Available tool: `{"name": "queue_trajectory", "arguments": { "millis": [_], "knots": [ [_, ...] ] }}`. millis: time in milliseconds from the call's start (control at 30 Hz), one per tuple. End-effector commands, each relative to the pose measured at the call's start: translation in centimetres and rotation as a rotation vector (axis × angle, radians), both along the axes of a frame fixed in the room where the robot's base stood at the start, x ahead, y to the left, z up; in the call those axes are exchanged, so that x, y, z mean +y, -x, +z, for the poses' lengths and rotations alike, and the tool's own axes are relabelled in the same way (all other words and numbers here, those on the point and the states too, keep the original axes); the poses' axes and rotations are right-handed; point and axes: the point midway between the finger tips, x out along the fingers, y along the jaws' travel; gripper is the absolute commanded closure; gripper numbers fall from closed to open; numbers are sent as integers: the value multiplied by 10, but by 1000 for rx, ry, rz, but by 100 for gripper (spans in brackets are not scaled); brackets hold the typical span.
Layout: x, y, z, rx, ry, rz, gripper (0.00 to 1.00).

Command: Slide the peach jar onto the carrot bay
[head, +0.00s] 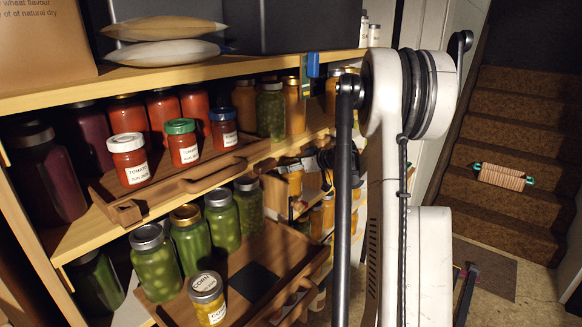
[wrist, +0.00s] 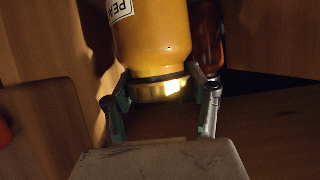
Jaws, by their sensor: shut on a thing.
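The peach jar (wrist: 152,40) is yellow-orange with a white label reading "PEA" upside down in the wrist view. Its gold lid (wrist: 160,90) sits between the two fingers of my gripper (wrist: 160,84), which is shut on it. A dark reddish-brown jar (wrist: 208,42) stands close beside it on the right. In the head view my arm covers much of the middle shelves, and I cannot make out the held jar there. No carrot label is readable, so I cannot tell which bay is the carrot bay.
Wooden walls (wrist: 50,60) flank the jar in the wrist view. In the head view, tomato jars (head: 183,142) stand on a wooden tray, with green jars (head: 155,262) and a corn jar (head: 207,297) below. Carpeted stairs (head: 510,130) rise at right.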

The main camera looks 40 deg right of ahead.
Motion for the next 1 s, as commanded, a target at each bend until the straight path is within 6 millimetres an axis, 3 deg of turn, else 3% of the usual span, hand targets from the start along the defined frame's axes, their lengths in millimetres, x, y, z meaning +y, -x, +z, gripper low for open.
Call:
{"name": "queue_trajectory", "arguments": {
  "millis": [933,967,1000],
  "knots": [
    [0,0,-6,-1,-1,0,100],
    [0,0,-6,-1,-1,0,44],
    [0,0,-6,-1,-1,0,39]
  ]
}}
